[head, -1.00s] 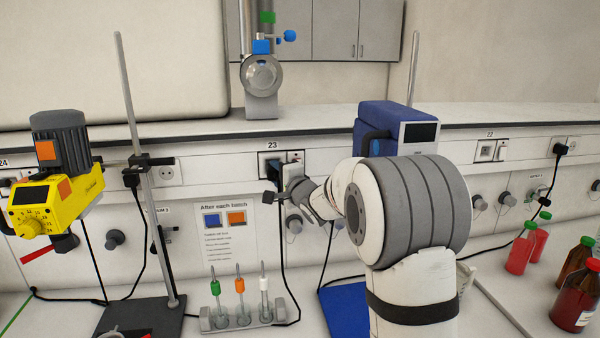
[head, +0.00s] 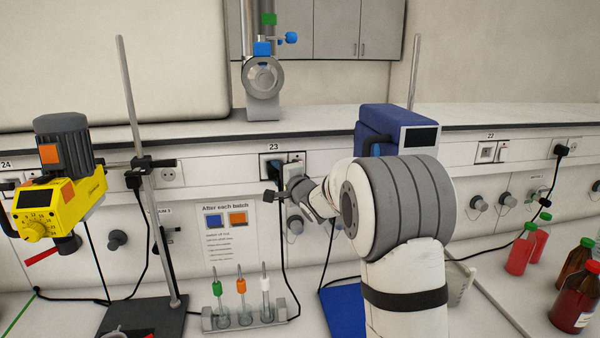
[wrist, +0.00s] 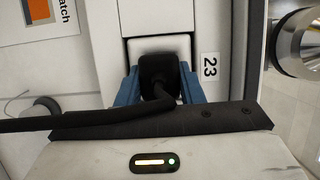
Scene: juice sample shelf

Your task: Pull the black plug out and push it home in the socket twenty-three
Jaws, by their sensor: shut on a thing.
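The black plug (wrist: 158,72) is in the wrist view, between the two blue fingers of my gripper (wrist: 158,90), which is shut on it. Its black cable (wrist: 90,122) bends away to the left. The plug is in front of the pale socket face (wrist: 182,44) beside the label 23 (wrist: 209,66). I cannot tell how deep it sits. In the head view my gripper (head: 296,186) is at the wall unit under the label 23 (head: 274,147). My arm hides most of the plug there. The cable (head: 283,240) hangs down to the bench.
A rack (head: 245,318) with several colour-capped tools stands below. A yellow stirrer (head: 45,205) on a stand is at the left. A blue device (head: 380,130) is behind my arm. Socket 22 (head: 486,151) and several bottles (head: 575,300) are at the right.

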